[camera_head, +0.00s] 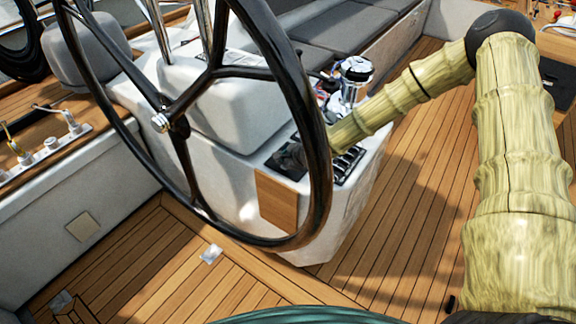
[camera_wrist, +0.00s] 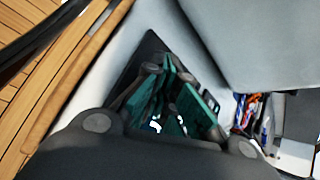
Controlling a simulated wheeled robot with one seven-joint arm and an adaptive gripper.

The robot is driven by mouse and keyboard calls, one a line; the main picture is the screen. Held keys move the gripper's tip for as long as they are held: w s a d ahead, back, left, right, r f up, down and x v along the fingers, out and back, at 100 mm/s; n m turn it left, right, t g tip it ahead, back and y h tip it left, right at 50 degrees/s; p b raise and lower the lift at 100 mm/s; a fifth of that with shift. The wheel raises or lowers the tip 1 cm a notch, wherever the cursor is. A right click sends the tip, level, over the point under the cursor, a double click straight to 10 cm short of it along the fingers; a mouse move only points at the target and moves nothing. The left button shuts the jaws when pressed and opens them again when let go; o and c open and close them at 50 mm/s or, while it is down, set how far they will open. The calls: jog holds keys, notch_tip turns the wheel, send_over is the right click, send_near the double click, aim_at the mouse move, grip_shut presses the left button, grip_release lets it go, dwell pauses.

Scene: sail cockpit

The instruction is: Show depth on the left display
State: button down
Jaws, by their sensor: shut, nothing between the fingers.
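In the wrist view my gripper (camera_wrist: 168,72) is shut and empty, its teal-padded fingers close over a dark panel (camera_wrist: 150,47) set in the white console. I cannot tell whether the fingertips touch it. In the head view my arm reaches in from the right to the console (camera_head: 225,115), and its end is partly hidden by the steering wheel rim. A dark panel with rows of small controls (camera_head: 347,166) lies on the console by the arm's end. No display face or depth reading can be made out, and I cannot tell which panel is the left display.
The large black steering wheel (camera_head: 319,170) stands in front of the console, near my arm's end. A chrome winch (camera_head: 354,75) rises behind the arm, with coloured ropes (camera_wrist: 246,112) beside it. Teak deck (camera_head: 415,180) is open to the right of the console.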

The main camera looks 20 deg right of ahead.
jog(key=shift+f+b, duration=0.45)
dwell(0.6)
jog(key=shift+r, duration=0.1)
dwell(0.3)
jog(key=shift+r+p, duration=0.5)
jog(key=shift+r, duration=0.3)
jog(key=shift+r+p, duration=1.45)
jog(key=shift+r, duration=1.05)
